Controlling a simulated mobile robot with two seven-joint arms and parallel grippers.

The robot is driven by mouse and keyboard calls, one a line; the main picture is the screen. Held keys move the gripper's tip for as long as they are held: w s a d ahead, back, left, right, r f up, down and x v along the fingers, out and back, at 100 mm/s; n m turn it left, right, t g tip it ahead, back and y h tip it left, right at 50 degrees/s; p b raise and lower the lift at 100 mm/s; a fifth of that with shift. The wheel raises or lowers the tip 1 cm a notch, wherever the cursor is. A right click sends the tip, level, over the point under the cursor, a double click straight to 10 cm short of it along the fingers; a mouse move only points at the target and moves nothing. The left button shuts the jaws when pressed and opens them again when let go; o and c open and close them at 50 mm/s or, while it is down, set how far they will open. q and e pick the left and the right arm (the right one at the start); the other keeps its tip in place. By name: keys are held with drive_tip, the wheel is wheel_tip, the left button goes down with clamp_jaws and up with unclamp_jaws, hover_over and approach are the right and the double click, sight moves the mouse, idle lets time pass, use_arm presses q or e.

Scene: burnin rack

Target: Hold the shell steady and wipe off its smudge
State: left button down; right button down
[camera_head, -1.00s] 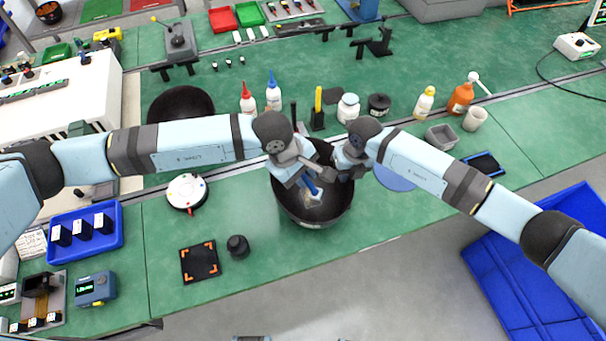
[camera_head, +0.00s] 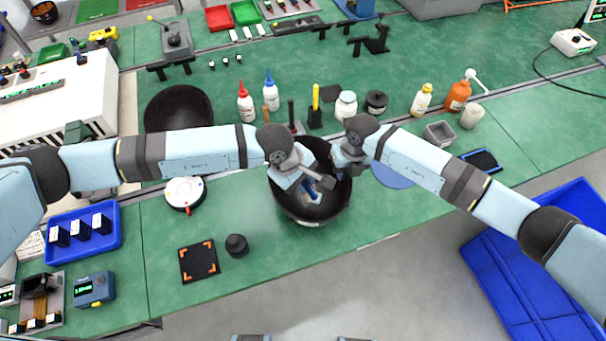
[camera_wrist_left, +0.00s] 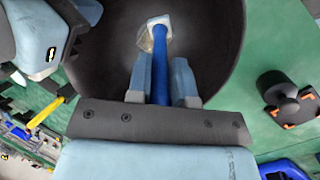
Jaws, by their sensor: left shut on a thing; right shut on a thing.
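The shell is a large black bowl (camera_head: 312,208) on the green bench at the middle, in front of both arms. My left gripper (camera_head: 318,182) reaches into it from the left. In the left wrist view it is shut on a blue-handled wiper (camera_wrist_left: 160,70) with a pale, cloth-like head (camera_wrist_left: 154,34) against the shell's dark inside (camera_wrist_left: 112,48). My right gripper (camera_head: 346,172) is at the shell's right-hand rim and shut on it; its fingertips are partly hidden by the wrist.
Several bottles, including a white one with a blue cap (camera_head: 271,92), stand behind the shell. A second black bowl (camera_head: 178,106) sits back left. A black knob-like weight (camera_head: 237,245) and a black mat with orange corners (camera_head: 199,262) lie front left.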

use_arm(q)
wheel_tip(320, 180, down, 3)
drive_tip(key=shift+f, duration=0.15)
drive_tip(key=shift+w+a, duration=1.4)
drive_tip(key=shift+w, duration=2.55)
drive_tip(key=shift+s+d, duration=0.45)
drive_tip(key=shift+s, duration=0.9)
drive_tip(key=shift+s+d, duration=0.45)
drive_tip(key=shift+s, duration=0.95)
drive_tip(key=shift+s+d, duration=0.45)
drive_tip(key=shift+s, duration=0.9)
drive_tip(key=shift+w+a, duration=1.5)
drive_tip(key=shift+w, duration=2.3)
drive_tip(key=s+d, duration=0.1)
drive_tip(key=s, duration=0.4)
drive_tip(key=s+d, duration=0.1)
drive_tip(key=s, duration=0.1)
drive_tip(key=shift+s+d, duration=0.3)
drive_tip(key=shift+r, duration=3.5)
drive_tip(key=shift+w+d+f, duration=0.1)
drive_tip(key=shift+d, duration=0.15)
